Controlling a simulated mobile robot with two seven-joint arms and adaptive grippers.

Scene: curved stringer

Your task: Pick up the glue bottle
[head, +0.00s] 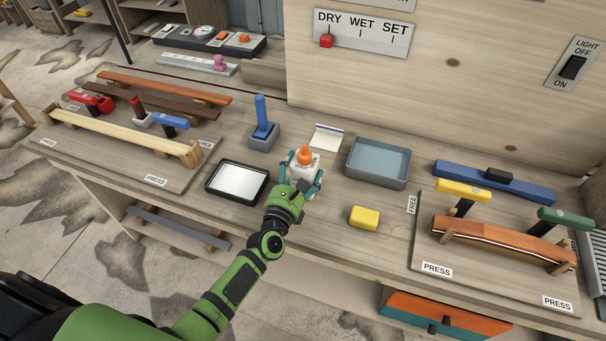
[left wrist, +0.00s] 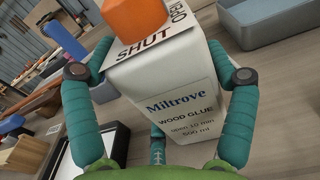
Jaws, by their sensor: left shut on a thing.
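The glue bottle (head: 304,170) is white with an orange cap and stands upright at the middle of the bench. In the left wrist view the bottle (left wrist: 180,95) fills the middle, with its label reading Miltrove wood glue and SHUT and OPEN marks near the cap. My left gripper (head: 303,183) has its teal fingers on both sides of the bottle and is shut on it. I cannot tell whether the bottle's base touches the bench. My right gripper is not in view.
A black-rimmed tray (head: 211,190) lies left of the bottle, and a blue-handled tool in a grey holder (head: 263,136) stands behind it. A grey bin (head: 351,170) and a yellow block (head: 364,217) are to the right. Clamping jigs with wooden strips (head: 120,134) occupy both ends.

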